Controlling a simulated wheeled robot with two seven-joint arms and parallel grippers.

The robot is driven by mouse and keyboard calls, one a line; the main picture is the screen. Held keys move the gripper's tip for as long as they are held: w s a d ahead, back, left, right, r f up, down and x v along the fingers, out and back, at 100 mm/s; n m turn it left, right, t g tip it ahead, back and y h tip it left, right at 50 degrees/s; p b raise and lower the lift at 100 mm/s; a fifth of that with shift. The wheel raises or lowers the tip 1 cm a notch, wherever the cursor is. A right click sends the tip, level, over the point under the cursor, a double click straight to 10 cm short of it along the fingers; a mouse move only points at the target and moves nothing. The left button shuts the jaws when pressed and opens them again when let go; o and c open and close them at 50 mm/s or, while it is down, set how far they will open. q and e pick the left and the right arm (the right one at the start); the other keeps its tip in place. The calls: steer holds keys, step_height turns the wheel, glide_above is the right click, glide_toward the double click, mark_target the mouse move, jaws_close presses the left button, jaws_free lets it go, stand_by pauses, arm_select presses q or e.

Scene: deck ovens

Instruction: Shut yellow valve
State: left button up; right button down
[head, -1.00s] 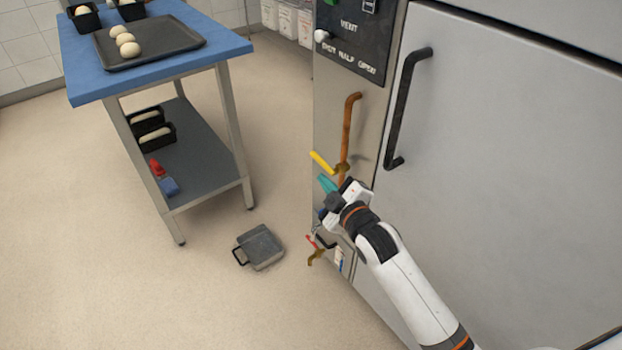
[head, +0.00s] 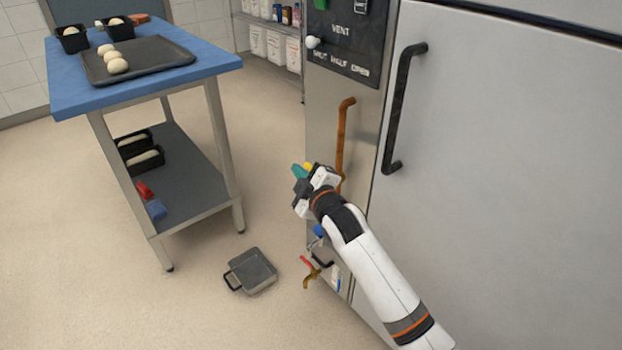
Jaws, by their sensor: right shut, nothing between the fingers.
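The yellow valve handle (head: 308,166) is on the copper pipe (head: 344,135) at the left side of the oven front. Only a small yellow bit shows; my right gripper hides the rest, so its angle cannot be told. My right gripper (head: 299,171), with teal fingertips, is shut and empty in front of the handle. Whether it touches the handle is unclear. My left gripper is not in view.
A red-handled valve (head: 307,263) and a blue knob (head: 318,230) sit lower on the oven. A grey pan (head: 259,273) lies on the floor. A blue-topped table (head: 75,85) with a dough tray (head: 180,54) stands left. The oven door handle (head: 401,110) is right of the pipe.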

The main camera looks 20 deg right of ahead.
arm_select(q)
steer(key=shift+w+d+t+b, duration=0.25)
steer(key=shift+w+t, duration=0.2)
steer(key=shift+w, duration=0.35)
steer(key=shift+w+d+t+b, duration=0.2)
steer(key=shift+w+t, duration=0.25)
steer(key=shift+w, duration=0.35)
arm_select(e)
steer(key=shift+w+d+f, duration=0.3)
steer(key=shift+d+f, duration=0.25)
steer(key=shift+d, duration=0.25)
steer(key=shift+w+d+f, duration=0.25)
steer(key=shift+d+f, duration=0.3)
steer(key=shift+d, duration=0.2)
arm_select(q)
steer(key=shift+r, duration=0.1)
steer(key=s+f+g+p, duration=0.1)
steer(key=p, duration=0.1)
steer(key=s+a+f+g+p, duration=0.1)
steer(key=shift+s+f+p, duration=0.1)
steer(key=shift+p, duration=0.3)
arm_select(e)
steer(key=shift+w+d+f+g, duration=0.15)
steer(key=shift+d+f+g, duration=0.1)
steer(key=shift+f+g, duration=0.3)
steer(key=shift+r, duration=0.1)
